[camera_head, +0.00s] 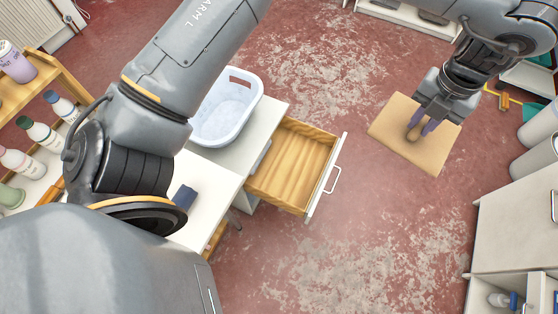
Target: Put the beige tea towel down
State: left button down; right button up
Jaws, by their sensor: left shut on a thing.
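The beige tea towel (395,119) is a flat, roughly square piece at the upper right, over the red floor. My left gripper (414,131) is above its middle, pointing down. Its dark bluish fingers are shut on a small brownish raised part at the towel's middle. I cannot tell how far the towel is above the floor. The gripper's wrist and fingers hide part of the towel's right side. My right gripper is not in view.
An open wooden drawer (293,166) juts out from a white cabinet. A white-blue basket (226,106) stands on the white top. Bottles (40,134) stand on shelves at left. A cabinet (515,225) is at right. The middle floor (350,235) is clear.

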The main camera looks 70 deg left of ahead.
pick_arm(q)
jog(key=n, duration=0.1)
jog(key=w+n, duration=0.1)
jog(key=n, duration=0.1)
jog(key=shift+a, duration=0.1)
jog(key=n, duration=0.2)
jog(key=w+n, duration=0.1)
jog(key=n, duration=0.2)
jog(key=w+a+n+b, duration=0.1)
jog(key=n, duration=0.1)
jog(key=shift+w+f, duration=0.15)
jog(key=shift+f, duration=0.1)
jog(key=n, duration=0.2)
jog(key=w+a+f+n, duration=0.1)
jog(key=n, duration=0.2)
jog(key=w+a+f+n+b, duration=0.1)
jog(key=n, duration=0.1)
jog(key=shift+a+f+n, duration=0.1)
jog(key=shift+f+n, duration=0.05)
jog(key=shift+n, duration=0.25)
jog(key=a+f+n+b, duration=0.2)
jog(key=a+f+n, duration=0.3)
jog(key=f+n, duration=0.4)
jog(key=n+b, duration=1.2)
jog(key=b, duration=0.1)
send_over(299, 169)
notch_tip(299, 169, down, 43)
jog(key=shift+f+b, duration=1.45)
jog(key=shift+f, duration=1.35)
